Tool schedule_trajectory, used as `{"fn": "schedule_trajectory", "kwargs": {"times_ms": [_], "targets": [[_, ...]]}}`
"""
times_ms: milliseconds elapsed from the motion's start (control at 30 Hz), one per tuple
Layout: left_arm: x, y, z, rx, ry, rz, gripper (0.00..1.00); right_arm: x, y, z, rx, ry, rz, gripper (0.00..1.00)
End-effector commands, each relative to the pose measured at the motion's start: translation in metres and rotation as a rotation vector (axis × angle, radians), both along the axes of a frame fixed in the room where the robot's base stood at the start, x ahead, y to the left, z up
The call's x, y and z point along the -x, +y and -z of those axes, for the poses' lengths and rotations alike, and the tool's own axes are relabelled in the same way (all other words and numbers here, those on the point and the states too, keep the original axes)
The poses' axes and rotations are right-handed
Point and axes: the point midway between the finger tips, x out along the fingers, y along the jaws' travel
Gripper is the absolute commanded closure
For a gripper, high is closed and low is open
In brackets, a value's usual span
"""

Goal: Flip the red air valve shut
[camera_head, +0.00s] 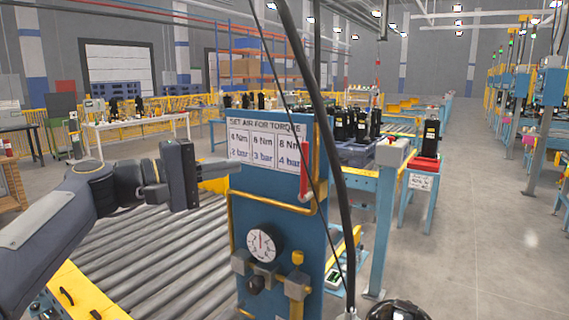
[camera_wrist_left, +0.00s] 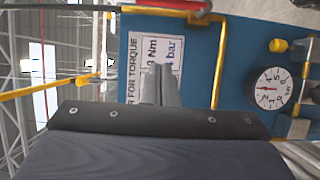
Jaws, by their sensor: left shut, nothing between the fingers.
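The red air valve lever (camera_head: 305,170) stands nearly upright at the right edge of the blue panel (camera_head: 282,215). Part of a red bar also shows at the top of the left wrist view (camera_wrist_left: 172,4). My left gripper (camera_head: 194,174) is to the left of the panel and well apart from the lever. In the left wrist view its shut, empty fingers (camera_wrist_left: 160,86) appear in front of the torque sign. A round pressure gauge (camera_head: 263,245) sits low on the panel, with a yellow knob (camera_head: 297,258) beside it. My right gripper is not in view.
A yellow pipe (camera_head: 270,202) runs across the panel below the torque sign (camera_head: 264,148). A dark hose (camera_head: 325,130) hangs in front, near the lever. A roller conveyor (camera_head: 160,255) lies left of the panel. Open floor (camera_head: 465,220) lies to the right.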

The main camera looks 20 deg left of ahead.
Motion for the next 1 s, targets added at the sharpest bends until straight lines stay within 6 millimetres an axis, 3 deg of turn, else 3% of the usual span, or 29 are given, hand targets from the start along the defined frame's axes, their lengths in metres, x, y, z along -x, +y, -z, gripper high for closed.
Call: {"fn": "schedule_trajectory", "kwargs": {"times_ms": [433, 700, 1000], "targets": [[-0.076, -0.052, -0.002, 0.002, 0.005, 0.005, 1.0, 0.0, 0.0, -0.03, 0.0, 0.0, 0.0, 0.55], [-0.061, -0.083, -0.001, 0.001, -0.001, 0.001, 1.0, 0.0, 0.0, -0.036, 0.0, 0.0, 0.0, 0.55], [-0.06, -0.087, 0.0, 0.001, -0.001, 0.0, 1.0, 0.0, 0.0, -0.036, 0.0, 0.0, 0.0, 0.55]]}}
